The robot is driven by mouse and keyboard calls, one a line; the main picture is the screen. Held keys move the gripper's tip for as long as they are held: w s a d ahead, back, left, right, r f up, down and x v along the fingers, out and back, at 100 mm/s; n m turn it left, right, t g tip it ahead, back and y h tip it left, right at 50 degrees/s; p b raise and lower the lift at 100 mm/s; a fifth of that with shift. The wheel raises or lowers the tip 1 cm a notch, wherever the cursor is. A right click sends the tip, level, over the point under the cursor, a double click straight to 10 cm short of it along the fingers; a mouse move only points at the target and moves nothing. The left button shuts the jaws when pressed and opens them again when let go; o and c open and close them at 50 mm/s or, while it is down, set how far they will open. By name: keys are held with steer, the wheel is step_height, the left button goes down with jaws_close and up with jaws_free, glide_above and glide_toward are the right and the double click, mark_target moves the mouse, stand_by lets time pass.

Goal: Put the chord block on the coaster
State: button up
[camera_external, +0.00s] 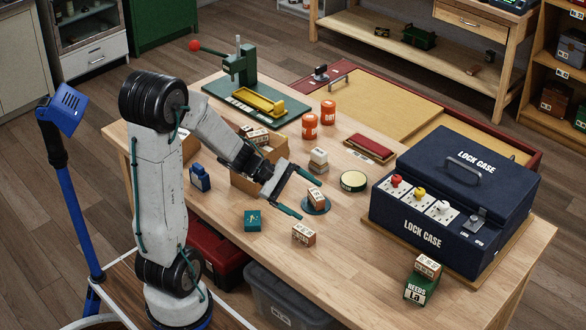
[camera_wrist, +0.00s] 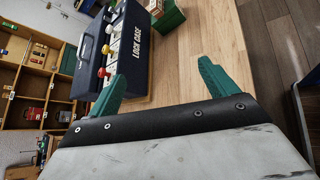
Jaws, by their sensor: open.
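In the external view a small wooden block with printed marks (camera_external: 316,195) rests on a round blue-teal coaster (camera_external: 318,209) near the table's middle. Another printed block (camera_external: 303,235) lies on bare wood in front of it. The prints are too small to tell which is the chord block. My gripper (camera_external: 305,195) is open, its teal fingers close to the left of the coaster. In the wrist view my gripper (camera_wrist: 162,70) shows only bare tabletop between its fingers. The coaster and its block do not show there.
A dark blue lock case (camera_external: 455,195) stands at the right, with a green reeds box (camera_external: 420,289) bearing a block before it. A round tin (camera_external: 353,181), pale stacked blocks (camera_external: 318,160) and orange canisters (camera_external: 310,126) stand behind the coaster. A teal box (camera_external: 253,221) stands left.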

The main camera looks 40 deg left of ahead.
steer(key=s+d+r+m+g+y, duration=0.2)
steer(key=s+d+r+m+g, duration=0.15)
steer(key=s+m, duration=0.4)
steer(key=s+a+r+m+y, duration=0.3)
steer(key=s+a+m+y, duration=0.6)
steer(key=s, duration=0.4)
steer(key=shift+s+a+r+g, duration=0.15)
steer(key=shift+s+r+g, duration=0.05)
steer(key=shift+s+g, duration=0.2)
